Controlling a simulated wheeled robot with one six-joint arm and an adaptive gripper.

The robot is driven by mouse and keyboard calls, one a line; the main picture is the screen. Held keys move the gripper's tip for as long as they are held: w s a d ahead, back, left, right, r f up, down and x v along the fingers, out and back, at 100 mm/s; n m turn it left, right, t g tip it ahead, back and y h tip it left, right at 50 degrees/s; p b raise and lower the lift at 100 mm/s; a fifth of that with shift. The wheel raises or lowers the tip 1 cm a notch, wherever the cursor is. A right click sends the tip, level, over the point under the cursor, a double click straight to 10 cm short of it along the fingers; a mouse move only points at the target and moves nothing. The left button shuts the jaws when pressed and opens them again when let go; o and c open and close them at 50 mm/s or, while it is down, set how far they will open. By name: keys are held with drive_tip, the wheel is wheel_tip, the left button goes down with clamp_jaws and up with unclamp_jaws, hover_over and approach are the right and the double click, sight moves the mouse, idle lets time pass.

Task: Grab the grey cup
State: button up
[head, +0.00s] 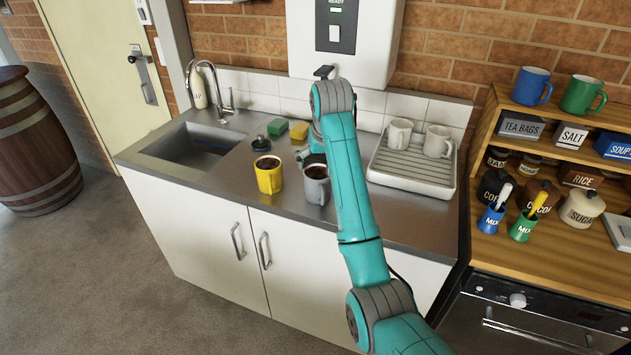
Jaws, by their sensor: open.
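The grey cup (316,187) stands upright on the steel counter and holds something dark. A yellow cup (268,180), also with dark contents, stands to its left, apart from it. My gripper (310,158) is just behind the grey cup, low over the counter. It is open, and its fingers are small and partly hidden by my teal arm, so I cannot tell whether they touch the cup.
Two pale cups (399,133) (437,142) stand on the white drainer (405,174) at right. A sink (190,145) lies at left. A green sponge (277,127), a yellow sponge (299,131) and a dark lidded pot (261,144) sit behind the cups. A wall dispenser (338,30) hangs above.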

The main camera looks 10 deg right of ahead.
sight(319, 188)
drive_tip(key=shift+x, duration=4.8)
drive_tip(key=shift+w+a, duration=0.1)
drive_tip(key=shift+r, duration=0.1)
drive_tip(key=c, duration=1.3)
